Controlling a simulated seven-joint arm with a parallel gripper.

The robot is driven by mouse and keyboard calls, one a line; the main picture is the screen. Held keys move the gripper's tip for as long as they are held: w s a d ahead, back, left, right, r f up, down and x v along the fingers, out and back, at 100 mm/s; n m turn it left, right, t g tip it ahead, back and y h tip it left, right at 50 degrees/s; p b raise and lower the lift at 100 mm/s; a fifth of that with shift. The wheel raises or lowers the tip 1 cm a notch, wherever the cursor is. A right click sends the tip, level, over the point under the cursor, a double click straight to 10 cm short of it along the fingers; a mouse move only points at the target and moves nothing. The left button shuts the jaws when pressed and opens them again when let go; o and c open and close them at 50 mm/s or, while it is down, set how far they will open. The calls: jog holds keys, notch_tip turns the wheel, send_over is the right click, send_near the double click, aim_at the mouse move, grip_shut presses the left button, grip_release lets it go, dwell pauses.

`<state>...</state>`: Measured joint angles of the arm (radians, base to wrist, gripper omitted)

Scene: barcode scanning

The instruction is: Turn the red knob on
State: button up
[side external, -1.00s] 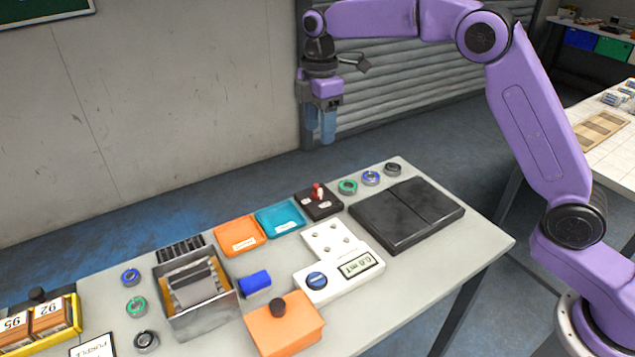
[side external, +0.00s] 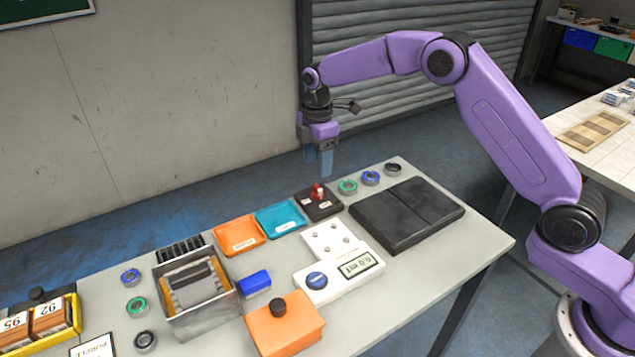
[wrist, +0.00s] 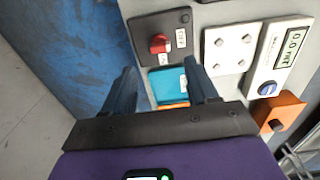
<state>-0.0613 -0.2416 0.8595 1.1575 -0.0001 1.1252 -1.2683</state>
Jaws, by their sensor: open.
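The red knob (side external: 317,191) sits on a small black switch box (side external: 327,208) at the back edge of the table. In the wrist view the red knob (wrist: 159,43) is on the dark box plate (wrist: 146,28) with small white labels beside it. My gripper (side external: 320,172) is above the table's back edge, a little above the knob and apart from it. In the wrist view my gripper (wrist: 160,75) is open and empty, its two blue fingers spread, with the knob beyond the fingertips.
Beside the box are a teal tray (side external: 280,218), an orange tray (side external: 240,235) and several coloured rings (side external: 348,187). A black plate (side external: 407,215) lies to the right. A white meter (side external: 339,282) with a blue dial and an orange block (side external: 285,325) stand nearer the front.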

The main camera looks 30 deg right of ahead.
aim_at(318, 187)
notch_tip(318, 187, down, 7)
jog(key=shift+f, duration=0.1)
dwell(0.4)
jog(key=c, duration=1.1)
